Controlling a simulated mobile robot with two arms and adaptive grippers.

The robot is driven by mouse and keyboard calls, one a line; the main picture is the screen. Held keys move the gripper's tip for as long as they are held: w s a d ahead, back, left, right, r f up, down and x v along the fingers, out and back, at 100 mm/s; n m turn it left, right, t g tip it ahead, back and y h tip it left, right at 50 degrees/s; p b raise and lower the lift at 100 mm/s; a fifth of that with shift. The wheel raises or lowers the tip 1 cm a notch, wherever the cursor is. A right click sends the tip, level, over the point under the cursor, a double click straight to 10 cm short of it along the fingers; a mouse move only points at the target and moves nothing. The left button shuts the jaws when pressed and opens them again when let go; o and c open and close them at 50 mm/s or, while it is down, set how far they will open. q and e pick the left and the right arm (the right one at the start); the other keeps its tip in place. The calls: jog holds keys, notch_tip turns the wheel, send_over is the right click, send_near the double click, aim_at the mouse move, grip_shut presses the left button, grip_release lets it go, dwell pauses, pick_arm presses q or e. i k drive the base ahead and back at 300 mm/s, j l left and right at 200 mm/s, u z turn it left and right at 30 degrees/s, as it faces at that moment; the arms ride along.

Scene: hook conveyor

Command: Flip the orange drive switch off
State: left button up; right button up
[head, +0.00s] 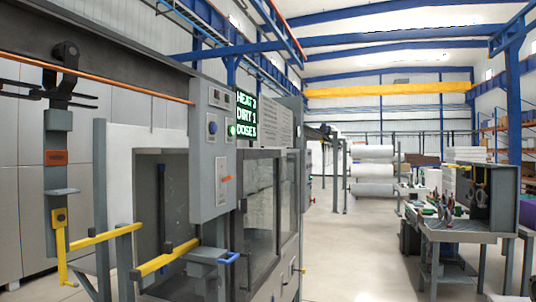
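A grey control box (211,150) hangs on the front of the machine left of centre. On its lower part is a light plate with a small orange switch (224,179); it is too small to tell which way the switch is set. Neither of my grippers shows in the head view, and nothing touches the control box.
An overhead rail carries a grey hanger (57,135) with an orange label at left. Yellow bars (166,257) and a blue handle (229,258) stick out below the box. A green display (247,115) reads HEXT 3, DIRT 1, DOSES. A workbench (465,225) stands right; the middle floor is clear.

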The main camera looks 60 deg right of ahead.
aim_at(229, 176)
jog(key=z, duration=1.45)
